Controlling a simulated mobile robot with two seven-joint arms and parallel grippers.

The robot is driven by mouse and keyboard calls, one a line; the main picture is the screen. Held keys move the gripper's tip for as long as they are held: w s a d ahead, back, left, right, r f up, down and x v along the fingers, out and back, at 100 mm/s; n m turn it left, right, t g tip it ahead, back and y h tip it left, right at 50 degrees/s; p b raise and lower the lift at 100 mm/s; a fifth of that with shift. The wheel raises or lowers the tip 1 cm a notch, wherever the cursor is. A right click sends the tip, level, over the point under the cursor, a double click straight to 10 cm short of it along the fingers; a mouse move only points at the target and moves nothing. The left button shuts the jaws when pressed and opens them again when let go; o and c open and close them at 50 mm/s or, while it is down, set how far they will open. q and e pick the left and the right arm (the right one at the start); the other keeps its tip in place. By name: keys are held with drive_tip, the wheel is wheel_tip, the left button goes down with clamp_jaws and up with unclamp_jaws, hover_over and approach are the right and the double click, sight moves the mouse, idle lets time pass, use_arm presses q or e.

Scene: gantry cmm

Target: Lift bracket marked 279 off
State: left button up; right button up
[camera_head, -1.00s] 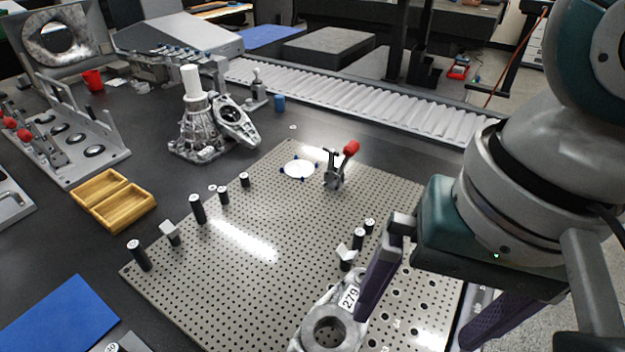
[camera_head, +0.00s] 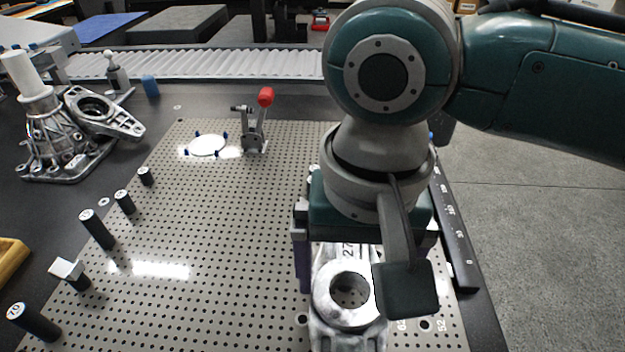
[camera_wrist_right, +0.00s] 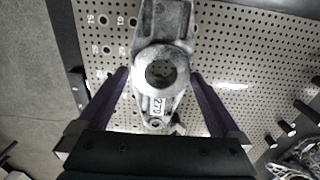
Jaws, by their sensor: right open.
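The grey cast bracket marked 279 (camera_head: 330,300) lies on the perforated plate (camera_head: 235,240) near its front right, with a round bored ring in its middle. In the right wrist view the bracket (camera_wrist_right: 164,40) runs down between my fingers, with its white number label at the near end. My right gripper (camera_wrist_right: 159,77) is open, one purple finger on each side of the bracket, with visible gaps. In the head view my right wrist hides the far end of the bracket and one finger. My left gripper is not in view.
A red-handled toggle clamp (camera_head: 255,125) stands on the plate behind. Black posts (camera_head: 97,229) line its left side. A cast housing (camera_head: 50,130) stands at the far left, and a roller conveyor (camera_head: 220,64) runs along the back. The plate's middle is clear.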

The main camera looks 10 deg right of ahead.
wheel_tip(320, 180, down, 3)
drive_tip(key=shift+r, duration=0.15)
drive_tip(key=shift+r, duration=0.1)
clamp_jaws()
idle(0.7)
